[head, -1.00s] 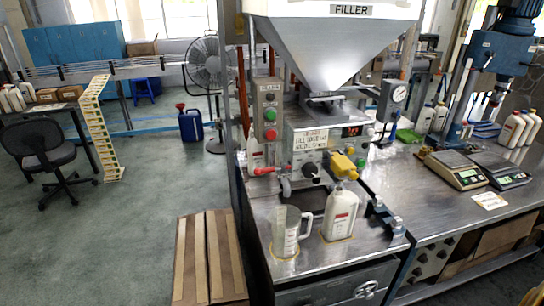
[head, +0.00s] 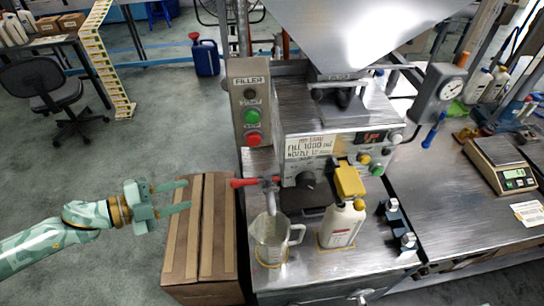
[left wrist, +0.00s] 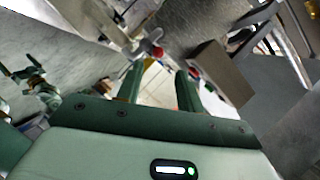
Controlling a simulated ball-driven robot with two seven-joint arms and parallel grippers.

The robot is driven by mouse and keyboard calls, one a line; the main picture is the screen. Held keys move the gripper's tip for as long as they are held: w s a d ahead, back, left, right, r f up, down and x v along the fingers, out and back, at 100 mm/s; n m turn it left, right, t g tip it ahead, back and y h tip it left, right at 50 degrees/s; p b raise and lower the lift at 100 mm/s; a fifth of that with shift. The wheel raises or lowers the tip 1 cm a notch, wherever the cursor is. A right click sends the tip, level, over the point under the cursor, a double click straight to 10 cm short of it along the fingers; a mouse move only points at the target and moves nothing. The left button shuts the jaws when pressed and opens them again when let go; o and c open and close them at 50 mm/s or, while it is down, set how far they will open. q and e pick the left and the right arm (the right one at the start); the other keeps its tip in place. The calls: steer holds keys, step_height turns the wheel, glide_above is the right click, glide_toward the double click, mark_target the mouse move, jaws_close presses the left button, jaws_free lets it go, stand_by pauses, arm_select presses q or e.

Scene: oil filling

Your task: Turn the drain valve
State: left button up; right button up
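The drain valve has a red handle (head: 243,183) with a grey body and spout, low on the filler's front above a clear measuring jug (head: 271,240). My left gripper (head: 187,196) is open and empty, left of the red handle and apart from it, above the cardboard boxes. In the left wrist view the left fingers (left wrist: 158,80) are spread, with the red handle (left wrist: 157,51) beyond them. My right arm seems to show small at the left edge of that view; its fingers are unclear.
A button box (head: 251,105) rises behind the valve. Cardboard boxes (head: 185,240) stand left of the steel bench. Scales (head: 499,165) sit at the right.

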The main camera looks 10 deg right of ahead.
arm_select(q)
steer(key=p, duration=0.1)
glide_toward(237, 184)
steer(key=shift+g+h, duration=0.3)
steer(key=shift+h, duration=0.1)
steer(key=x, duration=1.2)
steer(key=shift+w+f, duration=0.35)
steer(key=shift+f, duration=0.05)
steer(key=shift+p, duration=0.3)
jaws_close()
arm_select(e)
steer(key=shift+s+a+r, duration=0.2)
steer(key=shift+a+r, duration=0.05)
steer(key=shift+r, duration=0.2)
steer(key=shift+s+a+r, duration=0.2)
steer(key=shift+a+r, duration=0.05)
steer(key=shift+r, duration=0.15)
